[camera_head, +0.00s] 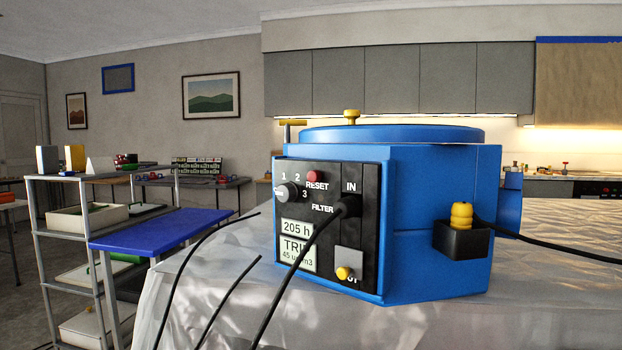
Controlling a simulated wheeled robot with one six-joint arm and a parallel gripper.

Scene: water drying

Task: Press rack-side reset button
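A small red button (313,176) sits near the top of a black control panel (335,182) with the word RESET beside it. The panel is on the left face of a large blue machine (430,220) standing on a table. A grey knob (289,193) marked 1, 2, 3 is below and left of the button. A black cable (303,270) is plugged in at IN and hangs down across the panel, clear of the button. My gripper is not visible in the camera view.
A grey rack (38,230) with trays stands at left, beside a blue-topped stand (165,228). Two more dark cables (185,262) curve up in front of the draped table (210,270). A yellow plug (461,214) sits in a black holder on the machine's right.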

